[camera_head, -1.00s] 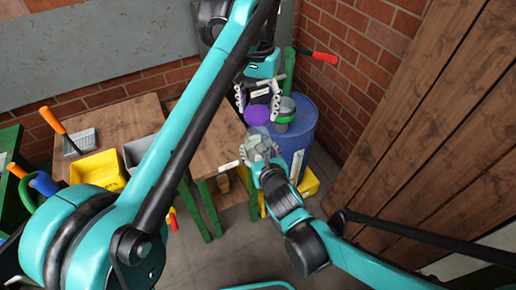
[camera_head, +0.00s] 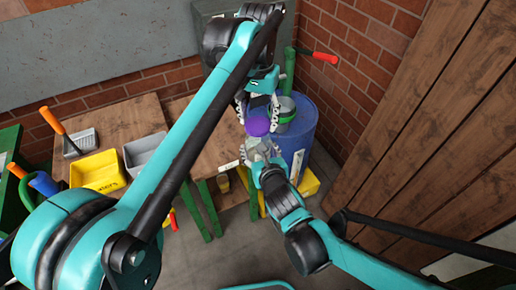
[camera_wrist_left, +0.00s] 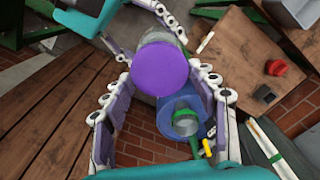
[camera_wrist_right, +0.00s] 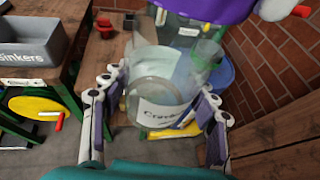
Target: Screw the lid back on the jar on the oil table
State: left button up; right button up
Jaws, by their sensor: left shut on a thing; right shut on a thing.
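The purple lid (camera_head: 257,125) is held between the fingers of my left gripper (camera_head: 258,107). In the left wrist view the lid (camera_wrist_left: 160,70) fills the space between the fingers and hides part of the jar (camera_wrist_left: 158,38) beyond it. My right gripper (camera_head: 260,153) is shut on the clear glass jar, which has a white label, partly legible as "Crank", in the right wrist view (camera_wrist_right: 160,112). The lid also shows at the top of that view (camera_wrist_right: 205,8). Lid and jar are close together; I cannot tell whether they touch.
A blue drum (camera_head: 300,137) with a grey-green container (camera_head: 283,113) on top stands just behind the grippers. A wooden table (camera_head: 200,150) lies left, with a yellow bin (camera_head: 98,172) and grey bin (camera_head: 145,153) farther left. A wooden plank wall (camera_head: 430,130) is at right.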

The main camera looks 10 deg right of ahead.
dwell(0.7)
pick_arm(q)
jog(key=shift+f, duration=0.85)
jog(key=shift+f, duration=0.55)
